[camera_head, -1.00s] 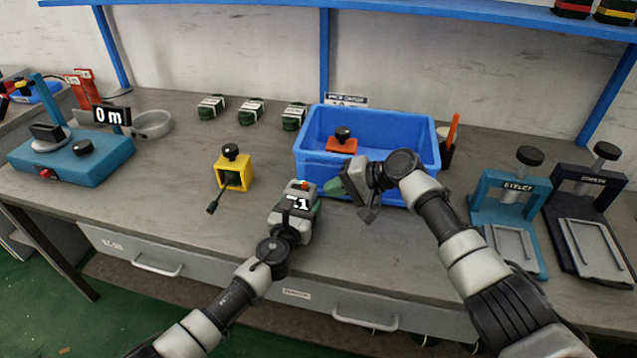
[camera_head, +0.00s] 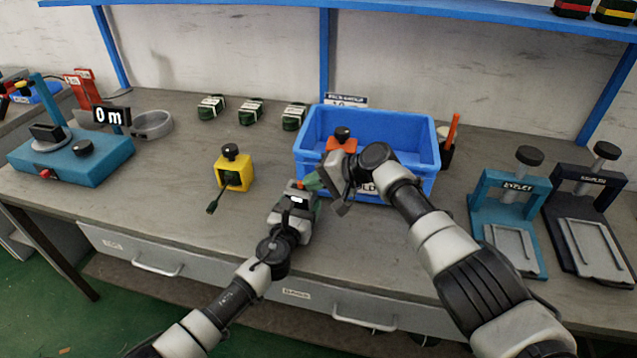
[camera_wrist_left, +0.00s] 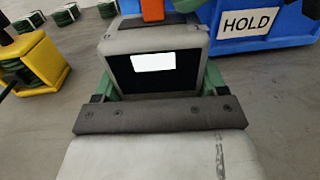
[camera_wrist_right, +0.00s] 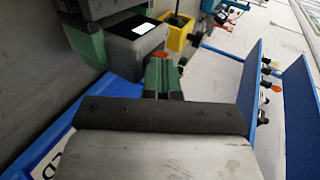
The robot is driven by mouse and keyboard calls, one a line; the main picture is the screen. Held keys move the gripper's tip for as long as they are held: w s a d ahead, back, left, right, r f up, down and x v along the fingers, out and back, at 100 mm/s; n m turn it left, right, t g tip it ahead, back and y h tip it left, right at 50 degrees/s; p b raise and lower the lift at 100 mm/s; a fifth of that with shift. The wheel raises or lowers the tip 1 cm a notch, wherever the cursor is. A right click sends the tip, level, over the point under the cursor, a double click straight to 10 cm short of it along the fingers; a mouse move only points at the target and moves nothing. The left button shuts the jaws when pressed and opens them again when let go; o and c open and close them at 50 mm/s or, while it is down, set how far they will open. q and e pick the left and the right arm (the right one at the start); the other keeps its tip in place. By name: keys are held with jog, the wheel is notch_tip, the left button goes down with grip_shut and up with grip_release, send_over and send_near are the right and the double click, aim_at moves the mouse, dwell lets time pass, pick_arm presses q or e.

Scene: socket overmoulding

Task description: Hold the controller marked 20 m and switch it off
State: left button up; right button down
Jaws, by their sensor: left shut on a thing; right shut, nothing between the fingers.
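A grey controller (camera_head: 299,190) with a dark face is held above the bench front. My left gripper (camera_head: 294,205) is shut on it, with green fingers at its two sides in the left wrist view (camera_wrist_left: 155,85). Its screen (camera_wrist_left: 153,62) shows a plain white patch with no readable mark. An orange part (camera_wrist_left: 152,10) stands at its top edge. My right gripper (camera_head: 311,183) is shut and empty, its tips close to the controller's upper right. In the right wrist view the closed fingers (camera_wrist_right: 163,75) appear beside the controller (camera_wrist_right: 130,40); I cannot tell whether they touch it.
A blue bin (camera_head: 425,160) labelled HOLD stands behind the grippers, with an orange-and-black item (camera_head: 342,138) in it. A yellow block (camera_head: 234,172) is at left. A teal device (camera_head: 85,160) stands by a "0 m" sign (camera_head: 112,116). Two presses (camera_head: 510,215) stand right.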

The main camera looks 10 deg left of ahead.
jog(key=shift+s+a, duration=0.2)
jog(key=shift+a, duration=0.65)
jog(key=shift+f, duration=0.1)
jog(key=shift+d, duration=0.8)
jog(key=f+v, duration=0.1)
jog(key=v, duration=1.1)
jog(key=shift+d, duration=0.4)
pick_arm(q)
jog(key=o, duration=1)
jog(key=shift+c, duration=0.2)
